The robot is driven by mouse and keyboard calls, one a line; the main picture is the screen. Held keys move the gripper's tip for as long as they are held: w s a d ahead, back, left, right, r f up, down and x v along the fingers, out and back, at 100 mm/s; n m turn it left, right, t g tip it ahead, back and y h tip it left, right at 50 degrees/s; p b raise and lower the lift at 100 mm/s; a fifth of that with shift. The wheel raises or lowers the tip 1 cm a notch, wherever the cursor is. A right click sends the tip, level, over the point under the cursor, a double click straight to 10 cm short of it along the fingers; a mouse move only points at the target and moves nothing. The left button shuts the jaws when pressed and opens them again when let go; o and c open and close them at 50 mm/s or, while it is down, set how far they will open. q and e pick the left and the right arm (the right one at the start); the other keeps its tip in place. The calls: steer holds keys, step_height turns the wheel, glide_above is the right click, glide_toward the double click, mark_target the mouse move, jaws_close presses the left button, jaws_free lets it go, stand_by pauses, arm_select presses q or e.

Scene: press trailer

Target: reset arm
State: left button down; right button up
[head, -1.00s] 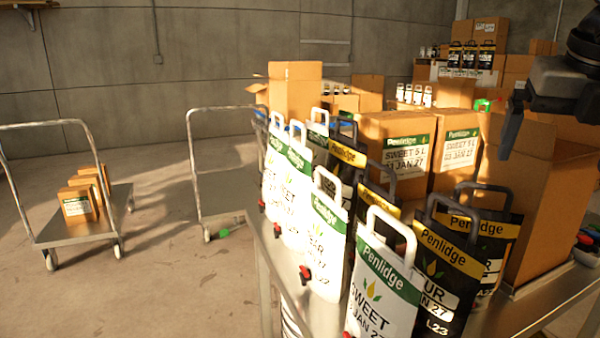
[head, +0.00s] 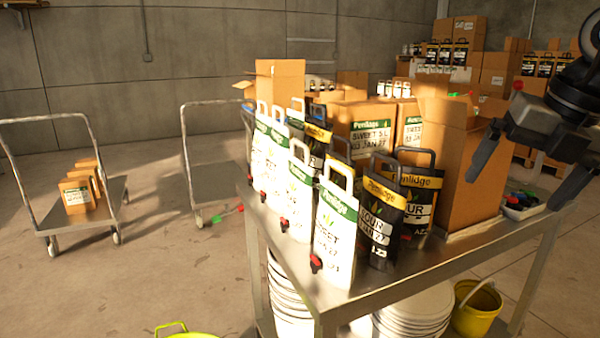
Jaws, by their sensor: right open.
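My right gripper (head: 521,188) shows at the upper right of the head view. Its two dark fingers are spread apart with nothing between them. It hangs in the air in front of the right part of the metal table (head: 415,268), near an open cardboard box (head: 462,180). My left gripper is out of the frame. White Penlidge pouches (head: 335,235) and black Penlidge pouches (head: 382,222) with handles stand upright in rows on the table.
A tray of coloured caps (head: 522,203) sits at the table's right end. White buckets (head: 415,310) and a yellow bucket (head: 474,308) stand below. A trolley with small boxes (head: 122,192) and another trolley (head: 212,180) stand at left. Floor between is mostly clear.

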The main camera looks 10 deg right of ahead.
steer(key=a+f+m+t+y, duration=0.2)
steer(key=f+m+t, duration=0.25)
steer(key=f, duration=0.55)
steer(key=s+a+f+m+t+y, duration=0.1)
steer(key=a+f+m+t+y, duration=0.15)
steer(key=f+m, duration=0.55)
steer(key=a+f+m+t+y, duration=0.2)
steer(key=f+m+t, duration=0.2)
steer(key=f, duration=0.8)
steer(key=s+a+f+m+g+h, duration=0.4)
steer(key=s+a+f+m, duration=0.7)
steer(key=a+f, duration=0.3)
steer(key=shift+s+a+f, duration=0.3)
steer(key=shift+s+f, duration=0.1)
steer(key=shift+s, duration=0.25)
steer(key=shift+h, duration=0.25)
